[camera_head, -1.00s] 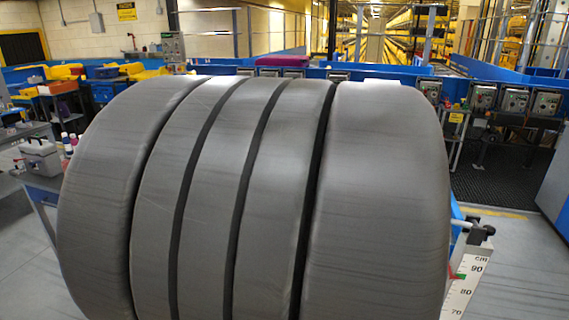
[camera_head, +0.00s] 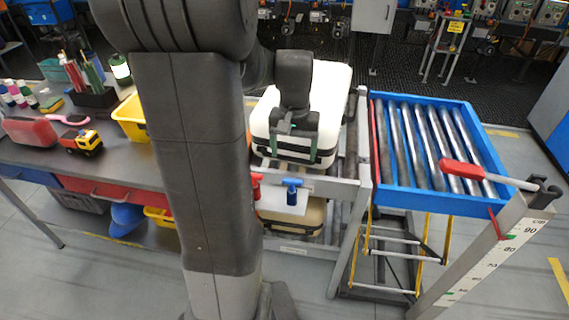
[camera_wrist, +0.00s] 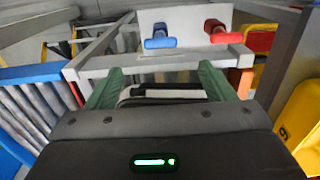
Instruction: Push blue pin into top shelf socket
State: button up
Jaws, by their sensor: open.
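The blue pin (camera_head: 291,189) sticks out from a pale plate on the front of the grey shelf frame (camera_head: 330,186). A red pin (camera_head: 256,186) is to its left. In the wrist view the blue pin (camera_wrist: 159,38) is ahead of my gripper, with the red pin (camera_wrist: 222,33) to its right. My gripper (camera_head: 290,128) is above and behind the blue pin in the head view, over a white case (camera_head: 330,95). In the wrist view its green fingers (camera_wrist: 160,88) are apart with nothing gripped. I cannot tell how deep the blue pin sits in its socket.
A blue roller tray (camera_head: 480,170) stands to the right of the frame, with a red-handled lever on a scaled post (camera_head: 490,245) at its front. A workbench (camera_head: 120,175) with a toy truck (camera_head: 82,141) and a yellow bin (camera_head: 131,118) is on the left.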

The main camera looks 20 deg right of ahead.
aim_at(292, 180)
notch_tip(292, 180, down, 12)
jog(key=shift+r, duration=0.1)
jog(key=shift+c, duration=0.3)
jog(key=c, duration=1)
jog(key=shift+r+p, duration=0.25)
jog(key=shift+p, duration=0.15)
jog(key=shift+r+p, duration=1.9)
jog(key=shift+r, duration=0.7)
jog(key=shift+r+p, duration=1.45)
jog(key=shift+r, duration=0.55)
